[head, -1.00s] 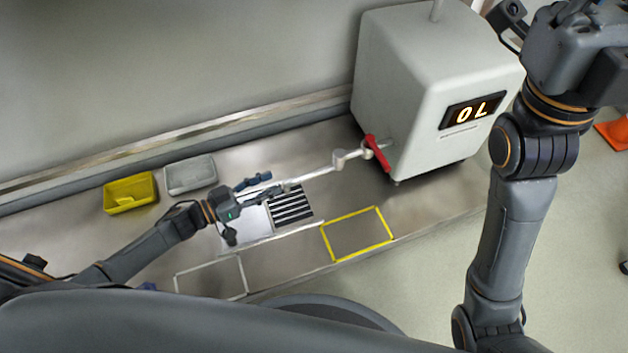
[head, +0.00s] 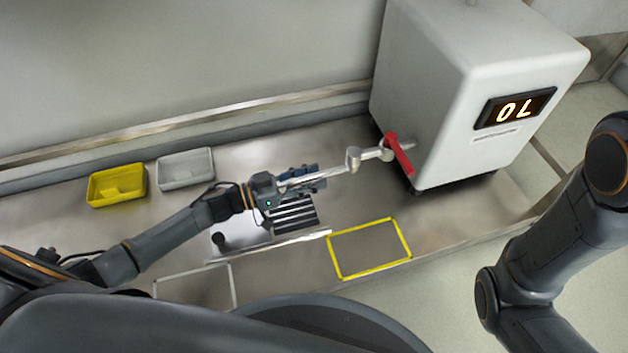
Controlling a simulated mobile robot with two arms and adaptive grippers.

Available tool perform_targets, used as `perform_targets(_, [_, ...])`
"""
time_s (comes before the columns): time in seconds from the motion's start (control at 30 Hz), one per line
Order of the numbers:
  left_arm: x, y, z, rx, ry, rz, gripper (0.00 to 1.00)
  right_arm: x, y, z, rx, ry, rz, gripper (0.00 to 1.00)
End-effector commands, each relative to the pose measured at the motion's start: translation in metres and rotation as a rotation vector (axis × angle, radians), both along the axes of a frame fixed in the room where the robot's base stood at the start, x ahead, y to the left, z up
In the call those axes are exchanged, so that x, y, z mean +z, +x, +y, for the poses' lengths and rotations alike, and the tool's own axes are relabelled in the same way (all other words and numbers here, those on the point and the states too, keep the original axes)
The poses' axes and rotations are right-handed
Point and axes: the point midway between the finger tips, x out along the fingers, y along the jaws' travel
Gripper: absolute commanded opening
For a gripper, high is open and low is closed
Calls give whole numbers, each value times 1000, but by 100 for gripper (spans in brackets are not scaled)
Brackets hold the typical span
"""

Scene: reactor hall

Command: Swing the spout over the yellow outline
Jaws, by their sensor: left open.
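The spout (head: 330,171) is a thin silver pipe with a joint. It runs left from the grey-white machine (head: 425,75), past a red handle (head: 399,154). The yellow outline (head: 408,240) is on the metal bench top, below and right of the spout's outer part.
A dark striped grate (head: 293,214) lies below my left gripper. A white outline (head: 234,287) is at the lower left. A yellow tray (head: 117,186) and a grey tray (head: 186,169) stand by the back wall. The machine's display (head: 514,108) reads "OL".

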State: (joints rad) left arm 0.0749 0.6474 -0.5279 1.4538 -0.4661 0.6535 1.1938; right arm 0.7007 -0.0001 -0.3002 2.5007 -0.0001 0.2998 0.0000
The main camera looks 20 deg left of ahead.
Motion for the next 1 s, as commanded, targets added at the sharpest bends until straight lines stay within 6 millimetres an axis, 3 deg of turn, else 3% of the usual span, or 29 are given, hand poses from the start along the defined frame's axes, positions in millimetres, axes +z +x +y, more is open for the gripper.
perform_targets(0.37, [1,5,-7,1,0,0,41,-4,0,0,0,-1,0,0])
perform_targets(0.57, [1,5,-6,1,0,0,2,-4,0,0,0,-1,0,0])
perform_targets(0.6, [1,5,-6,1,0,0,0,-4,0,0,0,-1,0,0])
perform_targets(1.0, [2,4,-10,14,-1,2,0,1,0,0,0,-1,0,0])
